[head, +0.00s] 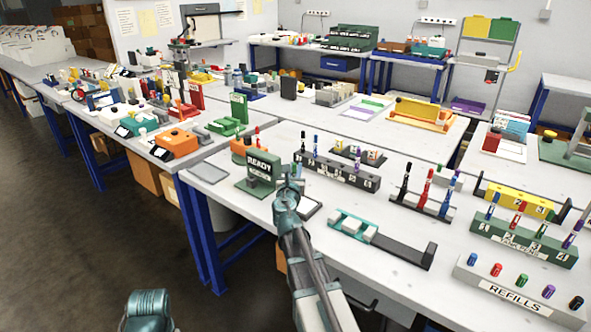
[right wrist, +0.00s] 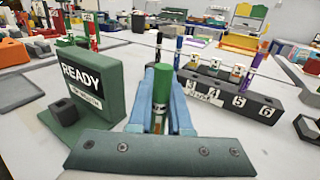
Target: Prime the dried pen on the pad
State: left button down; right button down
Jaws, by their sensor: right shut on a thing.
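My right gripper (head: 289,184) is shut on a green-topped pen (right wrist: 161,84), which stands roughly upright between the blue fingers in the right wrist view. The pen's lower end is hidden behind the gripper's grey plate. A flat pad with a dark rim (head: 311,208) lies just right of my right gripper in the head view, partly covered by my arm. I cannot tell whether the pen touches anything. A green READY block (head: 259,167) stands just left of the gripper, and it also shows in the right wrist view (right wrist: 92,82).
A dark numbered rack (head: 338,168) with pens stands behind the gripper. Another light, dark-rimmed pad (head: 208,172) lies at the table's left edge. A teal and black fixture (head: 380,240) lies to the right. The REFILLS block (head: 515,290) holds several coloured caps at front right.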

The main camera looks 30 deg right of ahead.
jog(key=shift+r+p, duration=0.85)
jog(key=shift+r, duration=0.05)
jog(key=shift+s+d, duration=0.2)
jog(key=shift+s, duration=0.25)
jog(key=shift+s+d, duration=0.2)
jog(key=shift+s, duration=0.25)
jog(key=shift+f+b, duration=0.9)
jog(key=shift+f, duration=0.05)
jog(key=shift+r, duration=0.2)
jog(key=shift+r+p, duration=0.75)
jog(key=shift+p, duration=0.15)
